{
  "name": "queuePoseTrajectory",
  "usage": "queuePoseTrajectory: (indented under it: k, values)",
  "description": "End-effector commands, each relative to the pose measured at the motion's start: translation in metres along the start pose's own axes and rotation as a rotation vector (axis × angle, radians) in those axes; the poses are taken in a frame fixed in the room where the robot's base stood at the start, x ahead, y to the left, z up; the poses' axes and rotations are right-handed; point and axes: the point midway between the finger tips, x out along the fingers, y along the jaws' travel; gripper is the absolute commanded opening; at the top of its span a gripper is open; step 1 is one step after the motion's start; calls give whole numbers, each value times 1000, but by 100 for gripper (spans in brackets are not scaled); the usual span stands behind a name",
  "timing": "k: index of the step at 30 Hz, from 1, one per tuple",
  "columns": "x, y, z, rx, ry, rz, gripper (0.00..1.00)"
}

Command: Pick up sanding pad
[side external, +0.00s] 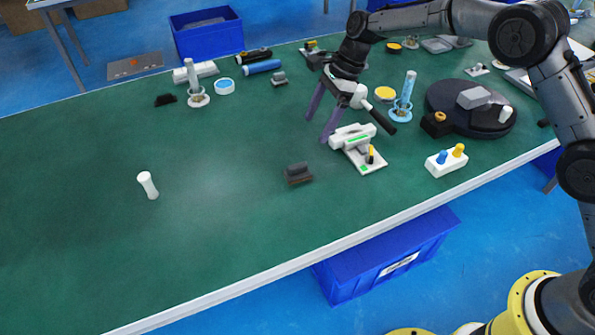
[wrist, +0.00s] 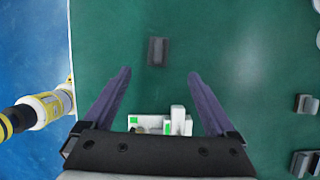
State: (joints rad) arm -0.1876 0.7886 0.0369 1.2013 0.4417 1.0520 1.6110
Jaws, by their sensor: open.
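A small dark grey block (side external: 298,173), which looks like the sanding pad, lies on the green table in front of the white device. In the wrist view the block (wrist: 158,51) is upper centre, beyond my fingertips and roughly in line with the gap between them. My gripper (side external: 317,130) has its purple fingers spread and empty, above the table and behind the block in the side view. In the wrist view my gripper (wrist: 159,73) is open with nothing between the fingers. Similar grey pieces (wrist: 305,104) lie at the right edge of the wrist view.
A white device with green marks (side external: 352,138) stands close to my gripper; it also shows between the finger bases (wrist: 150,124). A white-blue block with yellow knob (side external: 446,161) and a dark round base (side external: 470,120) are to the right. The front-left table is clear.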

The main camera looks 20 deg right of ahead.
Motion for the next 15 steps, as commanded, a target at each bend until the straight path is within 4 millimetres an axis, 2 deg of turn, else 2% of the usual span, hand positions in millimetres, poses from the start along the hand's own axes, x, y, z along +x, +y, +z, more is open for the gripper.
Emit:
queuePoseTrajectory:
  k: [12,15]
  values:
    - [70,3,0,-4,3,10,91]
    - [81,3,1,-3,2,8,91]
